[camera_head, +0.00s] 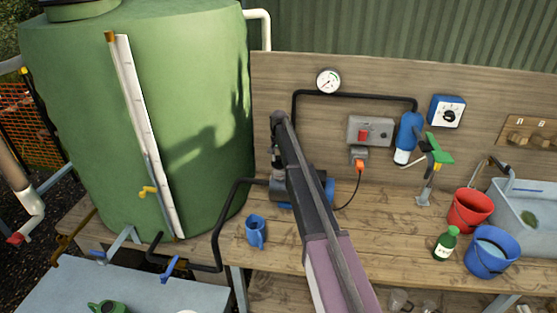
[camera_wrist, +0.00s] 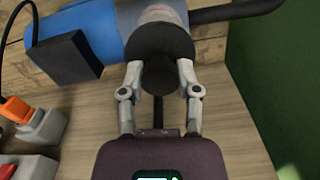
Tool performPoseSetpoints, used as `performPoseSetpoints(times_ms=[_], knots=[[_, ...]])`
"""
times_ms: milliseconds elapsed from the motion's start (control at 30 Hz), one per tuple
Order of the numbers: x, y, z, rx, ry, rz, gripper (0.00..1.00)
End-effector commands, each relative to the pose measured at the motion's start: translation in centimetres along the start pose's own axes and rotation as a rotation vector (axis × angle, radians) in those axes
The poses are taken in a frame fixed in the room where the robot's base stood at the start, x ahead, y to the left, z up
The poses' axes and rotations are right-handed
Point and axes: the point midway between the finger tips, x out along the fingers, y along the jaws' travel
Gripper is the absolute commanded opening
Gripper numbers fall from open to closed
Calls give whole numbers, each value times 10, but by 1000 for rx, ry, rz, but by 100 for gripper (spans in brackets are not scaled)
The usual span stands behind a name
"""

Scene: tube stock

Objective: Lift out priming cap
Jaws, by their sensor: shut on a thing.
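The dark priming cap (camera_wrist: 160,76) sits between the two fingers of my gripper (camera_wrist: 160,70) in the wrist view. The fingers are shut on it from both sides. A wider dark round part of the blue pump (camera_wrist: 95,30) shows just beyond the cap. I cannot tell whether the cap is still seated or lifted clear. In the head view, my gripper (camera_head: 277,162) is at the pump (camera_head: 328,190) on the bench, and my arm hides much of the pump and the cap.
A green tank (camera_head: 205,110) stands left of the bench. A red bucket (camera_head: 470,212), a blue bucket (camera_head: 490,255) and a green bottle (camera_head: 445,245) stand at right. A black pipe (camera_head: 350,95) runs along the back board.

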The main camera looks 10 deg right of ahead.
Motion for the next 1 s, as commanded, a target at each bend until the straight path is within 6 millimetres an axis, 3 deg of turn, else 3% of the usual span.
performPoseSetpoints(times_ms=[467,700,1000], knots=[[-38,0,0,0,0,0,0],[-38,13,62,-2,0,0,0],[-44,26,123,-1,0,0,0]])
